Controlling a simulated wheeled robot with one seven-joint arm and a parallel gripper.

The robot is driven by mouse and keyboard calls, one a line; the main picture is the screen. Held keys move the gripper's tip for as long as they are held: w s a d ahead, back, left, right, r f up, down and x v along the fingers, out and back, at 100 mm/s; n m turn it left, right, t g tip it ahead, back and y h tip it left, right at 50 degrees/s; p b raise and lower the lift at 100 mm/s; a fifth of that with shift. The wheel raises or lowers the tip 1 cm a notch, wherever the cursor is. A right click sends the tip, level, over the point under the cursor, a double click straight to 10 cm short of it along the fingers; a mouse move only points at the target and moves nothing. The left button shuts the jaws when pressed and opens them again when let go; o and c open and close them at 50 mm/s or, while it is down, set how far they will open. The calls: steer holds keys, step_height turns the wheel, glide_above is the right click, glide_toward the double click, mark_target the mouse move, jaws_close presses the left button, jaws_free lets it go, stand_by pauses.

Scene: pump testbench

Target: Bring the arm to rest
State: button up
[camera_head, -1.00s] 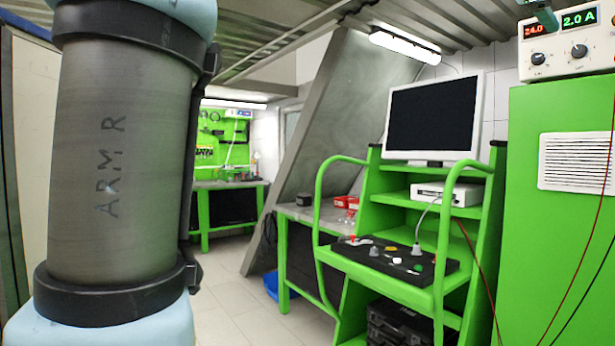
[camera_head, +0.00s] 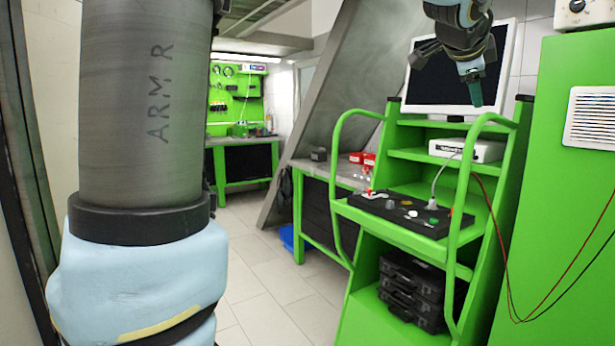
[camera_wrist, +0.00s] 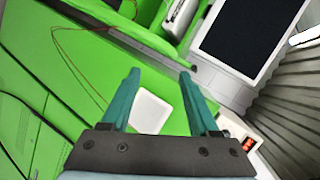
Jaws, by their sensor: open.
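My gripper (camera_head: 475,92) hangs in front of the monitor at the upper right in the head view. In the wrist view my gripper (camera_wrist: 160,82) shows two teal fingers spread apart with nothing between them. Behind the fingers lie the green cabinet side and a pale panel (camera_wrist: 150,112). My arm link marked "ARM R" (camera_head: 150,110) fills the left of the head view. The stretch of arm between that link and the gripper is out of view.
A green cart (camera_head: 400,232) carries the monitor (camera_head: 425,85), a control panel (camera_head: 405,212) and black cases (camera_head: 410,290). A green cabinet (camera_head: 550,200) with hanging red and black cables stands at right. Open tiled floor (camera_head: 270,275) lies left of the cart.

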steer(key=w+a+f+n+g+y, duration=0.25)
steer(key=a+f+n, duration=0.25)
steer(key=a+f, duration=0.6)
steer(key=w+a+f+n+g+y, duration=0.1)
steer(key=a+f+n+y, duration=0.3)
steer(key=a+f, duration=0.75)
steer(key=s+a+f+n+g+y, duration=0.1)
steer(key=s+a+f+n+g, duration=0.3)
steer(key=s+a+f+n, duration=0.8)
steer(key=s+a+f, duration=0.2)
steer(key=a+f, duration=0.2)
steer(key=a, duration=0.1)
steer(key=shift+s+a+f+n, duration=0.15)
steer(key=shift+n, duration=0.25)
steer(key=shift+g, duration=0.25)
